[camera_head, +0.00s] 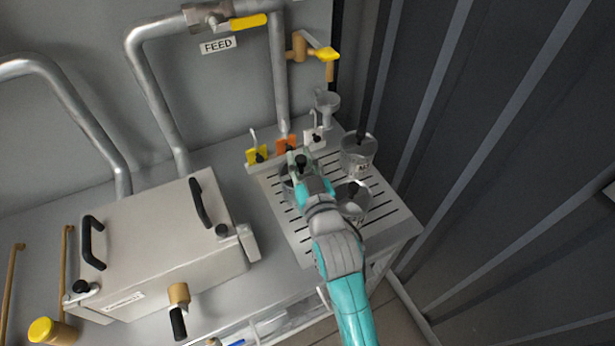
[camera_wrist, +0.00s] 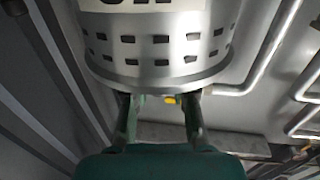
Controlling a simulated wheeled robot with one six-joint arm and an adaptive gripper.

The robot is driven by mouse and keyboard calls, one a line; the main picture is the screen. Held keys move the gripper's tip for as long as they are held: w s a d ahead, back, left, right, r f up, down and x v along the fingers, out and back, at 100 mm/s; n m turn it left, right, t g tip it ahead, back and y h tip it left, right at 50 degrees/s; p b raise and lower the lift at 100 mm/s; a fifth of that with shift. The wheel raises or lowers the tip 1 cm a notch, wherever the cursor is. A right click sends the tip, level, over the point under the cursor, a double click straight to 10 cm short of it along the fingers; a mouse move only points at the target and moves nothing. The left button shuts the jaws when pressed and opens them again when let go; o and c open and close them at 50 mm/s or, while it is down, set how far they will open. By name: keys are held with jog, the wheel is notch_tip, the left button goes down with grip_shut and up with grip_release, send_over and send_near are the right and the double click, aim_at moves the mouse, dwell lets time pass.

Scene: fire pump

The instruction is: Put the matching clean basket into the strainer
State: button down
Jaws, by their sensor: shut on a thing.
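My gripper (camera_head: 301,168) is over the left part of the slotted drain board (camera_head: 303,245). In the wrist view its two fingers (camera_wrist: 162,108) are shut on a metal basket (camera_wrist: 150,50) with rows of slots and a white label, cut off by the picture's top. In the head view a basket (camera_head: 286,190) is mostly hidden behind my gripper. Two other metal baskets stand on the board: a back right basket (camera_head: 357,160) with a label, and a front right basket (camera_head: 352,203) partly behind my arm. A grey box with black handles (camera_head: 180,240), seemingly the strainer, stands left; its lid looks closed.
Yellow (camera_head: 257,156), orange (camera_head: 286,146) and white (camera_head: 313,139) tagged pieces stand in a row behind the board. Pipes with a yellow-handled valve (camera_head: 240,25) rise behind. A dark ribbed wall (camera_head: 480,150) bounds the right. A black-handled tap (camera_head: 178,300) juts from the box's front.

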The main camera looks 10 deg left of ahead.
aim_at(301, 177)
jog(key=shift+f, duration=2.7)
jog(key=c, duration=0.9)
grip_release()
jog(key=shift+f, duration=0.15)
jog(key=shift+c, duration=0.2)
jog(key=v, duration=1.2)
